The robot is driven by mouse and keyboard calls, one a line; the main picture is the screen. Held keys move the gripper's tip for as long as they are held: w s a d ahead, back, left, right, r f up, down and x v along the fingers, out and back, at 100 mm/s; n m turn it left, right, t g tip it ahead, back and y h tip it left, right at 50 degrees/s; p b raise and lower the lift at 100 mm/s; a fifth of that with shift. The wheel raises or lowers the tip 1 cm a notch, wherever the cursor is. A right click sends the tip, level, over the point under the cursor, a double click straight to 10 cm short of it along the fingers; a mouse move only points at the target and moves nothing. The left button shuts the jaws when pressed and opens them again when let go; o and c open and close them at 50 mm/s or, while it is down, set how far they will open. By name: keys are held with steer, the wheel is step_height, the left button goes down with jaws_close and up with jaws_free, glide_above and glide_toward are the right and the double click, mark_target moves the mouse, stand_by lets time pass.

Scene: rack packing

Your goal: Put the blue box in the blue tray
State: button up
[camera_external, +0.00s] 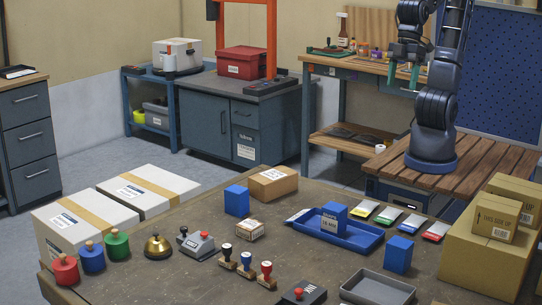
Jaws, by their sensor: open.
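A blue tray (362,245) lies on the near table. A blue box (334,214) with a white label stands upright in it. A second, plain blue box (237,200) stands on the table to the left of the tray, beside a cardboard box. A third, plain blue box (398,254) stands just right of the tray, outside it. My gripper (402,76) is raised at the upper right, well above and beyond the tray and all three blue boxes. Its teal fingers point down, apart, with nothing visible between them.
Colored pads (388,215) lie behind the blue tray. Cardboard boxes (484,252) crowd the right; white cartons (148,190) stand left. Bare tabletop shows around the left blue box.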

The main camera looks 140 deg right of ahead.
steer(key=s+r+n, duration=0.1)
steer(key=s+n, duration=0.2)
steer(key=s, duration=0.3)
steer(key=shift+s+a+r+t, duration=0.35)
steer(key=shift+a+t, duration=0.05)
steer(key=shift+a, duration=0.05)
